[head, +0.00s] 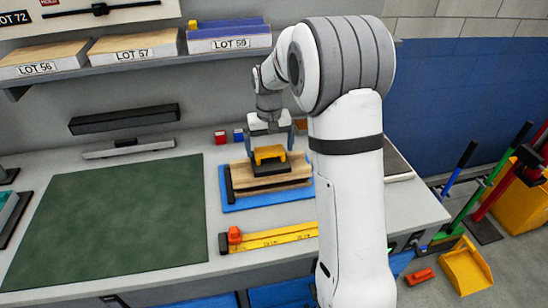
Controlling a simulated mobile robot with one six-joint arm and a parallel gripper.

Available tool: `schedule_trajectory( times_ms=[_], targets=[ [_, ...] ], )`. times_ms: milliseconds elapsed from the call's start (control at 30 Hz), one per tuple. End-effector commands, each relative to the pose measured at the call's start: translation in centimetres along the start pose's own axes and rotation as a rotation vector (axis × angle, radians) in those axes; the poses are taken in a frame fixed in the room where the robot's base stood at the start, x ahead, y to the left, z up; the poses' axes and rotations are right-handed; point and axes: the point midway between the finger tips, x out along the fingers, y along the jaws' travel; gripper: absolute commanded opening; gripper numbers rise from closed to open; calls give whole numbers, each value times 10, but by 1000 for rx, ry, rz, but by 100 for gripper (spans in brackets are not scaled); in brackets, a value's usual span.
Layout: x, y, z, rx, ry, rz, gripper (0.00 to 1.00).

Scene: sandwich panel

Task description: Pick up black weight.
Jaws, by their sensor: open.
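The black weight (270,168) is a dark block with a yellow handle on top. It rests on the light wooden panel (292,181), which lies on a blue mat (245,206) on the workbench. My gripper (270,143) points down over the weight, with one finger to the left and one to the right of the yellow handle. It is open. Whether the fingers touch the handle cannot be told. My own arm hides the right side of the mat.
A yellow ruler (275,238) with an orange piece lies in front. A green cutting mat (110,220) covers the left of the bench. A shelf with panels (135,46) hangs above.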

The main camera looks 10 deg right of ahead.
Motion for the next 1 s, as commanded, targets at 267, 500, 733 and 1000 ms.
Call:
schedule_trajectory(
  times_ms=[267,500,733,1000],
  targets=[
    [20,0,0,-1,1,0,100],
    [20,-1,0,-2,1,0,93],
    [20,-1,0,-2,1,0,74],
    [20,-1,0,-3,1,0,52]
  ],
)
